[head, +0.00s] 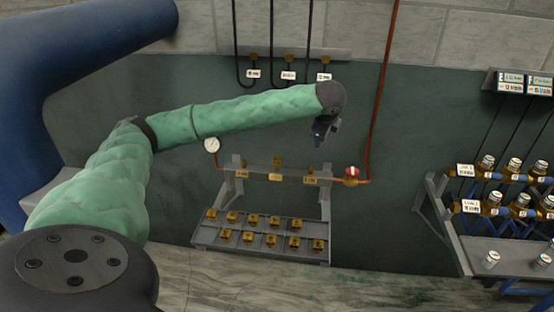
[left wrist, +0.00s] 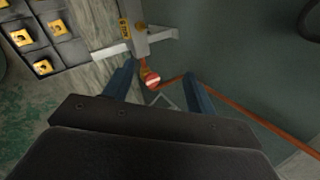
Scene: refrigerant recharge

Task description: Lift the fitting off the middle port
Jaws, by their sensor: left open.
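The grey manifold rail (head: 260,178) stands on a frame near the wall and carries three labelled brass ports. The middle port, with a brass fitting (head: 277,161) on it, rises a little higher than its neighbours. My left gripper (head: 322,132) is open and empty, above and to the right of the middle port, apart from the rail. In the left wrist view its two blue fingers (left wrist: 160,73) are spread. Between them, farther off, show the red-and-white valve knob (left wrist: 152,79) and the rail's end (left wrist: 135,38). The middle port cannot be made out there. My right gripper is not in view.
A grey tray (head: 262,256) below the rail holds several brass fittings. A copper pipe (head: 376,95) runs up from the valve. Black hoses (head: 271,45) hang on the wall behind. A gauge (head: 212,145) stands left. A rack (head: 440,205) with bottles stands right.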

